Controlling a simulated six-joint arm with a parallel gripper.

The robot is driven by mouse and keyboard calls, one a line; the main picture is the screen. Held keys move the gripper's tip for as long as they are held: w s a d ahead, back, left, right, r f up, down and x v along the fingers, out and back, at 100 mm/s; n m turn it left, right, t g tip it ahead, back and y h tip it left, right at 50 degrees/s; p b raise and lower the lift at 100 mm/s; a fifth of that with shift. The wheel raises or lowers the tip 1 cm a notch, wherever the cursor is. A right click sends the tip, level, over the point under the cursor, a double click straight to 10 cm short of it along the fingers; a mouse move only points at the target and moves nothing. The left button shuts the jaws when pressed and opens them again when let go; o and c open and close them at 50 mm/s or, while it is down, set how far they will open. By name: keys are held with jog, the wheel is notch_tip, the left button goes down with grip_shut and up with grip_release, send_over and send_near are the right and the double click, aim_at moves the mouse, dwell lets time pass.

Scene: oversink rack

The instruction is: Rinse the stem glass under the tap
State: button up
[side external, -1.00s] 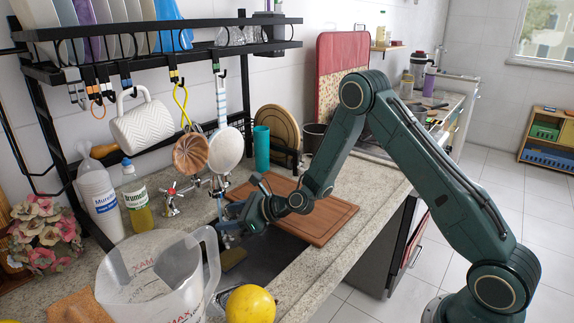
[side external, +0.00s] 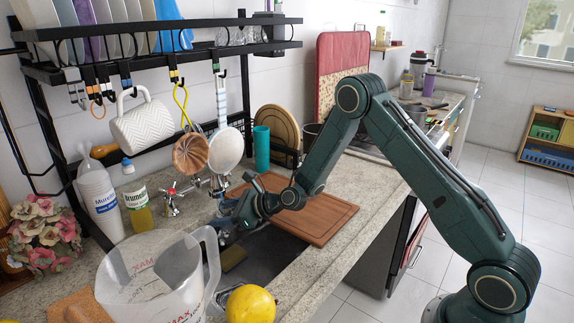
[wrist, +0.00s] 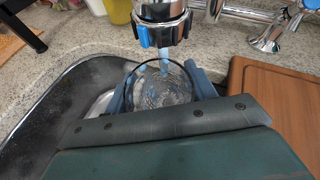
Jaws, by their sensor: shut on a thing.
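My gripper (side external: 230,218) is over the sink (side external: 268,262), near the tap. In the wrist view, my gripper (wrist: 163,98) is shut on the stem glass (wrist: 160,86), with a blue finger on each side. The round rim and clear bowl of the glass show; its stem and foot are hidden. The tap spout (wrist: 160,25) hangs just beyond and above the glass, and a pale blue streak, which looks like water, runs from it into the bowl. In the side view the glass is too small and covered to make out.
A clear measuring jug (side external: 150,280) and a yellow fruit (side external: 251,304) stand at the near counter edge. A wooden board (side external: 318,216) lies right of the sink. The black rack (side external: 160,50) with a hanging mug (side external: 144,124) and ladles is above.

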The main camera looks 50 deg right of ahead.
jog(key=shift+d, duration=0.4)
dwell(2.0)
jog(key=shift+a, duration=0.4)
dwell(0.5)
jog(key=shift+s, duration=0.1)
jog(key=s, duration=0.6)
jog(key=shift+s, duration=0.15)
dwell(0.8)
dwell(0.9)
jog(key=shift+r, duration=0.15)
jog(key=s+r, duration=0.3)
jog(key=r, duration=0.8)
jog(key=shift+r, duration=0.15)
dwell(0.7)
